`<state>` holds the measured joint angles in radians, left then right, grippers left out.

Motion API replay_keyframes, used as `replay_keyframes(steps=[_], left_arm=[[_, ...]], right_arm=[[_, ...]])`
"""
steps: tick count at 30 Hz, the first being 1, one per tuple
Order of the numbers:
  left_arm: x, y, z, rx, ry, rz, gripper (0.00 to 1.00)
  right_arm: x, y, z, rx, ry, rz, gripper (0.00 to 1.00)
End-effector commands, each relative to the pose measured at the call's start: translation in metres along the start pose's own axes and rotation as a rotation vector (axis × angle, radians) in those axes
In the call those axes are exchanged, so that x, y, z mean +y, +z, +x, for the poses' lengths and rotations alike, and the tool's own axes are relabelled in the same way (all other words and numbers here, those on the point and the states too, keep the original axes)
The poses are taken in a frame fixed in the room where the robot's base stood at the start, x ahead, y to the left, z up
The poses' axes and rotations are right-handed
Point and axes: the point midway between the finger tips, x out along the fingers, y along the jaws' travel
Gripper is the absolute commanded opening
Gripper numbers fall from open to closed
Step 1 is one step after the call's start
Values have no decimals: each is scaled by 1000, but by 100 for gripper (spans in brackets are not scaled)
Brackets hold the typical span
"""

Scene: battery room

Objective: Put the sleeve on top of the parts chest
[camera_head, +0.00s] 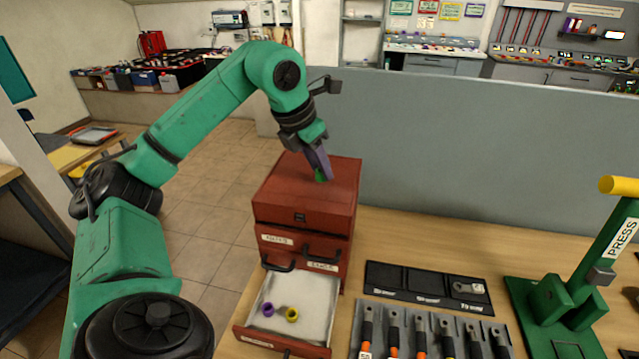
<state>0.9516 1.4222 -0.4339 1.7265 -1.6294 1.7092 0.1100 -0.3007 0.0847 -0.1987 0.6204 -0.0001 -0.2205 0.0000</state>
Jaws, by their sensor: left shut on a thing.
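The parts chest (278,187) is a red box with labelled drawers at the left end of the bench. My left gripper (321,171) points down over the chest's top and is shut on a small green sleeve (321,176). The fingers hide most of the sleeve. It is at or just above the top surface; I cannot tell whether it touches. A purple sleeve (268,310) and a yellow sleeve (292,314) are in the open bottom drawer (318,310). My right gripper is not in view.
A black sectioned tray (395,278) with a metal part and a rack of several tools (432,325) lie right of the drawer. A green press (560,310) with a yellow handle stands at the far right. A grey partition (450,150) rises behind the bench.

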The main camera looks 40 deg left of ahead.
Motion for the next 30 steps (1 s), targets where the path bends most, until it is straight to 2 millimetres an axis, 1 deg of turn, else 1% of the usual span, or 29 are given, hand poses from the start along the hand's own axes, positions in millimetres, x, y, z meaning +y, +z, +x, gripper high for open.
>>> replay_keyframes(steps=[1, 3, 10, 13, 14, 15, 16, 23, 26, 28, 30], left_arm=[[1, -6, 13, 6, 3, -1, 0], [1, -10, 22, 4, 2, 0, 0], [0, -9, 23, 0, -1, 0, 0], [0, -11, 26, 1, -1, 0, 0], [0, -10, 24, 0, -1, 0, 43], [0, -10, 24, 0, -1, 0, 58], [0, -10, 24, 0, -1, 0, 62], [0, -10, 24, 1, -1, 0, 62], [0, -9, 20, 0, -1, 0, 62], [0, -8, 13, -2, -1, 0, 62], [0, -8, -2, -5, -1, 0, 62]], right_arm=[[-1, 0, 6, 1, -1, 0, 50], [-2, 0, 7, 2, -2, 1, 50], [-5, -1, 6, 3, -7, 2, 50], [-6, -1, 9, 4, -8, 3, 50], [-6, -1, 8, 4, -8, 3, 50], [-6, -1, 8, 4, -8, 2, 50], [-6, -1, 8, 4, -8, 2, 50], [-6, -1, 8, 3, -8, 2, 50], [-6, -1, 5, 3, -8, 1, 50], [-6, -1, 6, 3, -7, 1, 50], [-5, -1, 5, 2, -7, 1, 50]])
